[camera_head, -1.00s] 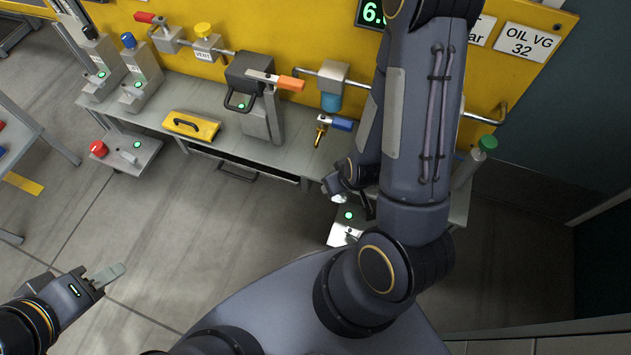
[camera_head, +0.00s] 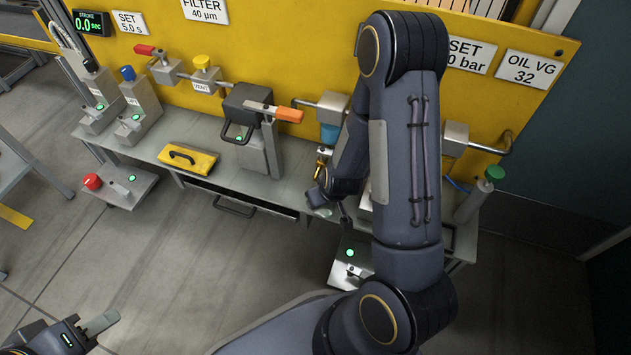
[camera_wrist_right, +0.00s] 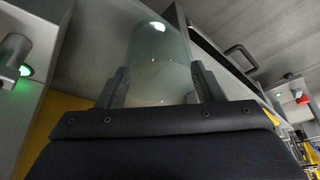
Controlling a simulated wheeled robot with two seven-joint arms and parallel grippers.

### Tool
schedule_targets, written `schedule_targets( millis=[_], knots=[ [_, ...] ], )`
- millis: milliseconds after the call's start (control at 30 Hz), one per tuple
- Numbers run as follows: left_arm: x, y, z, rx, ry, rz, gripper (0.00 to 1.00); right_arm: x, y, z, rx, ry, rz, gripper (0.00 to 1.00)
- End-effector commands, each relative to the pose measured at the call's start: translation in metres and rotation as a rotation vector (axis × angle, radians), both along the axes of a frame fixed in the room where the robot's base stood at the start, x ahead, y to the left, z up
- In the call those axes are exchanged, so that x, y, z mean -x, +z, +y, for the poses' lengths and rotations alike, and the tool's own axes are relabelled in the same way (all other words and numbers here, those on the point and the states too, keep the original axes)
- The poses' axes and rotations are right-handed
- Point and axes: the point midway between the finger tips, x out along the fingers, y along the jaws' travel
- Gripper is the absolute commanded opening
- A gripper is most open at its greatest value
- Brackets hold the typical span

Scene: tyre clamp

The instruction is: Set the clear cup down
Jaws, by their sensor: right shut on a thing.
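The clear cup (camera_wrist_right: 160,50) shows in the right wrist view as a see-through, rounded wall between the two dark fingers of my right gripper (camera_wrist_right: 158,80). The fingers press on its sides, and the gripper is shut on it. In the head view my right gripper (camera_head: 322,195) is at the front edge of the grey bench (camera_head: 190,120), partly hidden by my own arm. The cup is a small pale patch there, and I cannot tell whether it touches the bench. My left gripper (camera_head: 92,328) is low at the left, away from the bench; its opening is unclear.
On the bench are a yellow case (camera_head: 188,158), a clamp with an orange handle (camera_head: 288,115) and a brass fitting (camera_head: 322,160). A green-capped post (camera_head: 480,190) stands at the right. A plate with a green light (camera_head: 350,255) is below the bench front.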

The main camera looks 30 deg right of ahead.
Motion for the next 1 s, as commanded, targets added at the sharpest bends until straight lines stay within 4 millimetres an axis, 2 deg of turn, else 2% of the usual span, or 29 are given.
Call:
schedule_targets(
  millis=[167, 433, 500, 767, 1000],
  knots=[
    [0.0, 0.004, 0.0, 0.0, 0.0, 0.001, 0.36, -0.015, 0.0, -0.001, 0.001, 0.002, 0.0, 0.39],
    [0.0, 0.012, 0.0, 0.0, 0.0, 0.001, 0.36, -0.053, 0.0, -0.004, 0.002, 0.002, -0.001, 0.39],
    [0.0, 0.004, 0.0, 0.0, 0.0, 0.0, 0.36, -0.052, -0.009, -0.004, 0.0, 0.0, 0.002, 0.39],
    [0.0, 0.005, 0.0, 0.0, 0.0, 0.0, 0.36, -0.052, -0.007, -0.004, 0.0, 0.0, 0.0, 0.39],
    [0.0, -0.002, 0.0, 0.0, 0.0, 0.0, 0.36, -0.052, -0.015, -0.004, 0.0, 0.001, 0.0, 0.39]
  ],
)
